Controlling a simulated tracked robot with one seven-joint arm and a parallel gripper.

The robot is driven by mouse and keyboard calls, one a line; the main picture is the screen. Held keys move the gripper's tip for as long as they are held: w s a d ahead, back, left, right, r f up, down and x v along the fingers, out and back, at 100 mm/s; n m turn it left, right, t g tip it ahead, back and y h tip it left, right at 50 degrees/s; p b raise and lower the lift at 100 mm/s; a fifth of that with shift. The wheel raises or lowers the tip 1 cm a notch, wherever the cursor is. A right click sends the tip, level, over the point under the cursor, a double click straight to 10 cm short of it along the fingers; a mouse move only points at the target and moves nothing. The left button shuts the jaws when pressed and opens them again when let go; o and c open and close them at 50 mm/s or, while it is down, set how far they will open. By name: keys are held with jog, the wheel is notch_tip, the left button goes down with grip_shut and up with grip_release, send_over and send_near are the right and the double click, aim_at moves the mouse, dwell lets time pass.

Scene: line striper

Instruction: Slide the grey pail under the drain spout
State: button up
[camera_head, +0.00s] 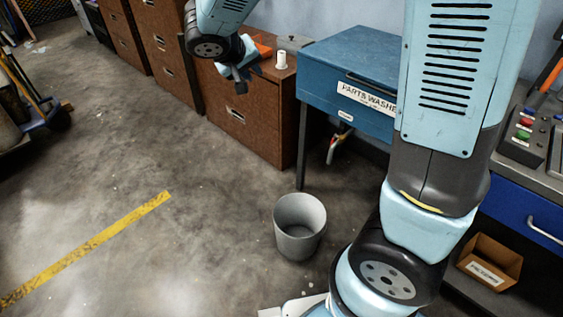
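The grey pail (300,231) stands upright and open on the concrete floor, in front of the blue parts washer (350,52). The drain spout (337,143), with a red part on it, hangs below the washer's front. The pail is nearer to me than the spout and a little to its left, not beneath it. My gripper (240,72) is up at the left, in front of the brown cabinet, far above and away from the pail. Its fingers are small and dark here, and I cannot tell whether they are open or shut.
A brown drawer cabinet (250,125) stands left of the washer, with a white cylinder (281,60) on top. A washer leg (301,150) stands behind the pail. A cardboard box (489,262) sits at the lower right. The floor left of the pail is clear, with a yellow line (95,243).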

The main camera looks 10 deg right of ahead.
jog(key=shift+o, duration=0.9)
jog(key=s+d+r+m+g, duration=0.1)
jog(key=s+d+r, duration=0.2)
jog(key=d, duration=0.5)
jog(key=shift+s+d+r, duration=0.15)
jog(key=shift+s+r, duration=0.25)
jog(key=shift+s, duration=0.25)
jog(key=s+d+r+y, duration=0.1)
jog(key=s+d+r, duration=0.1)
jog(key=s, duration=0.4)
jog(key=s+d+r+y, duration=0.2)
jog(key=s+d, duration=0.2)
jog(key=s, duration=0.3)
jog(key=s+d+r+m+y, duration=0.1)
jog(key=s+d+r+y, duration=0.1)
jog(key=s+d, duration=0.2)
jog(key=shift+s+r+g, duration=0.2)
jog(key=shift+s+g, duration=0.1)
jog(key=shift+s, duration=1.25)
